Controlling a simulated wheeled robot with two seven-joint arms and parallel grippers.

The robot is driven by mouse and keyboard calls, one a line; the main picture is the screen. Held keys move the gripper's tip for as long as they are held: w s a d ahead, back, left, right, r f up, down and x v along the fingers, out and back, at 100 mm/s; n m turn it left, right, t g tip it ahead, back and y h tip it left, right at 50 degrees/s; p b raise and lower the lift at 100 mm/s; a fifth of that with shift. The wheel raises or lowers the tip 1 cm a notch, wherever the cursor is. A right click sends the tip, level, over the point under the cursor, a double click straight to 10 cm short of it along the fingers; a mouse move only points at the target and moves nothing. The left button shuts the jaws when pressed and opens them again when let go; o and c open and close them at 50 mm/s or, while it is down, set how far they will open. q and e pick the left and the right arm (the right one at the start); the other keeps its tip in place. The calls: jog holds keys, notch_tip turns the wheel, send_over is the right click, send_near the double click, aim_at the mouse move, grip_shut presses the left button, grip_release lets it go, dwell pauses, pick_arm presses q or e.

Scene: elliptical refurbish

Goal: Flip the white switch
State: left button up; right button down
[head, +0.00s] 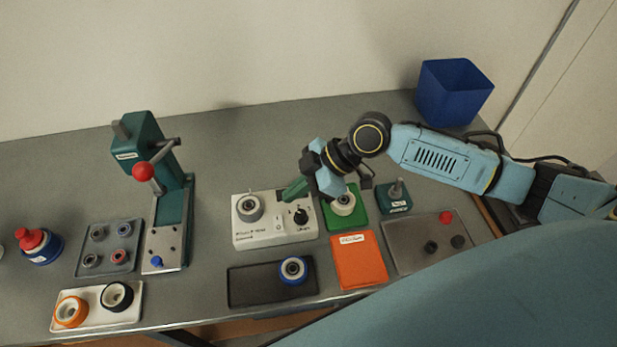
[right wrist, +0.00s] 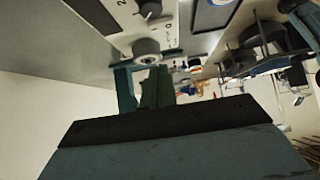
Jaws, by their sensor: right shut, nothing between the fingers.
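The white control box (head: 275,239) sits mid-table in the head view, with a grey wheel on its left, a small white switch (head: 277,223) in the middle and a black knob (head: 300,216) on its right. My right gripper (head: 287,194) is shut and empty, its green fingers over the back edge of the box, behind the switch. I cannot tell if they touch the box. In the right wrist view the fingers (right wrist: 143,75) are together near the wheel (right wrist: 146,51) and box (right wrist: 125,20). My left gripper is out of view.
A green press (head: 170,205) with a red-knobbed lever stands to the left. A green tray (head: 331,216), an orange tray (head: 358,262) and a green stand (head: 394,198) lie to the right. A dark tray (head: 250,288) is in front. A blue bin (head: 452,92) stands at the back right.

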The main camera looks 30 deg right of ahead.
aim_at(273, 219)
jog(key=x, duration=0.3)
jog(key=shift+a+f, duration=0.2)
jog(key=shift+a, duration=0.15)
notch_tip(273, 219, down, 3)
jog(key=shift+d+r, duration=0.15)
jog(key=shift+f, duration=0.6)
